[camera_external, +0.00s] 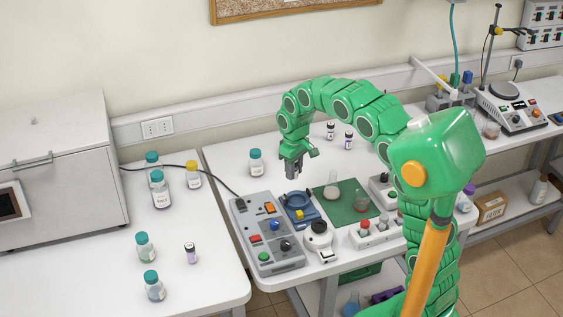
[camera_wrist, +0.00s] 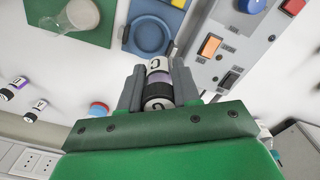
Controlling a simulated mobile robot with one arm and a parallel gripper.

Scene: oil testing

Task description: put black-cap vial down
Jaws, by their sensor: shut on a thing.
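My gripper (camera_external: 292,172) points down over the middle bench, just behind the blue round-dish device (camera_external: 300,208). In the wrist view my gripper (camera_wrist: 157,88) is shut on a small vial (camera_wrist: 159,84) with a white label, a purplish-grey band and black parts. The fingers clasp its two sides and hide part of it. In the external view the held vial cannot be made out between the fingers. The blue device also shows beyond the fingertips in the wrist view (camera_wrist: 150,36). I cannot tell how high the vial is above the bench.
Two small vials (camera_external: 331,130) (camera_external: 348,140) stand at the back of the bench. A teal-capped bottle (camera_external: 256,162) stands left of the gripper. A grey control box (camera_external: 266,234), a flask (camera_external: 333,188) and a green mat (camera_external: 352,208) are close by. Bare bench lies behind the gripper.

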